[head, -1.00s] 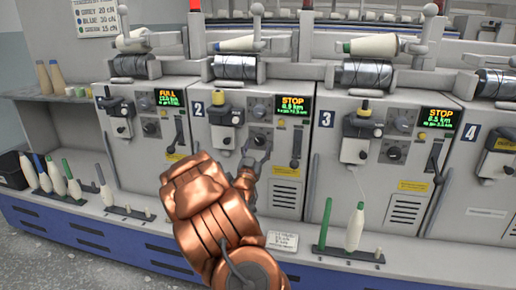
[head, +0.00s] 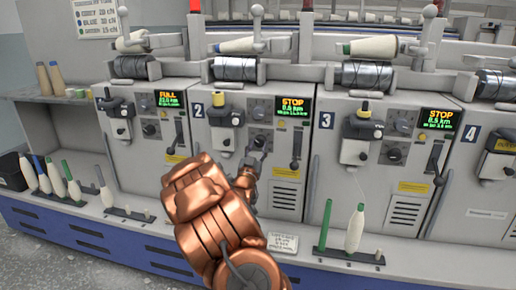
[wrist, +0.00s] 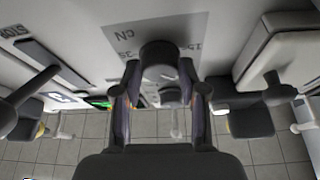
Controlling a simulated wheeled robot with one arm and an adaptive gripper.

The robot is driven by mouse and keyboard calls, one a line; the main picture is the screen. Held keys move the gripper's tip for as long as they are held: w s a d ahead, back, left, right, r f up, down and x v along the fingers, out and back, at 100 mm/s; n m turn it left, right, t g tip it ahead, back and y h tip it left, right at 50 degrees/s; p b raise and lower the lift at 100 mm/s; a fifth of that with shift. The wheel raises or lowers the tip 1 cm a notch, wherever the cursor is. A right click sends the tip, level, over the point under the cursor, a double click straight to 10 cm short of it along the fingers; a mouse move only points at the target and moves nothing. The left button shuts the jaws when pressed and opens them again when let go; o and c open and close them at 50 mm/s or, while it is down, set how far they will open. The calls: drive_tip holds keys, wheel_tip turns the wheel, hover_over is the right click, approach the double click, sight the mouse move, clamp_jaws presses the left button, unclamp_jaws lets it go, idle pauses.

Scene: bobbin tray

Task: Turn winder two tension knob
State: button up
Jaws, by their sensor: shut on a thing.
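Winder two (head: 232,160) is the grey panel beside the "2" label, with a lit STOP display (head: 293,107). Its tension knob (head: 260,140) sits low on the panel, partly hidden by my fingers in the head view. In the wrist view the dark round knob (wrist: 158,52) lies between my fingertips, in front of a grey dial plate with upside-down markings such as "CN". My gripper (head: 256,150) is shut on the knob; it also shows in the wrist view (wrist: 160,80), one finger on each side.
A dark lever (head: 296,148) is right of the knob, and a yarn unit (head: 224,115) is up to the left. Winder three (head: 400,180) stands to the right. Bobbins on pegs, including a white cone (head: 355,230), line the front ledge (head: 130,222).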

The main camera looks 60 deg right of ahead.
drive_tip(key=shift+c, duration=0.5)
drive_tip(key=shift+w+m+g, duration=0.1)
drive_tip(key=shift+m+g, duration=0.3)
drive_tip(key=shift+m, duration=0.2)
drive_tip(key=shift+w+a+m+g, duration=0.1)
drive_tip(key=shift+m+g, duration=0.9)
drive_tip(key=shift+m, duration=1)
drive_tip(key=shift+w+r+m+g+y+b, duration=0.15)
drive_tip(key=shift+m+g, duration=0.4)
drive_tip(key=shift+m, duration=0.75)
drive_tip(key=shift+s+f+m+g+y+b, duration=0.1)
drive_tip(key=shift+m+g+b, duration=0.35)
drive_tip(key=shift+m, duration=0.85)
drive_tip(key=shift+w+r+m+g+y+b, duration=0.15)
drive_tip(key=shift+m+g, duration=0.55)
drive_tip(key=shift+m, duration=0.6)
drive_tip(key=shift+f+m, duration=0.1)
drive_tip(key=shift+m, duration=0.2)
drive_tip(key=o, duration=1.1)
drive_tip(key=shift+o, duration=0.2)
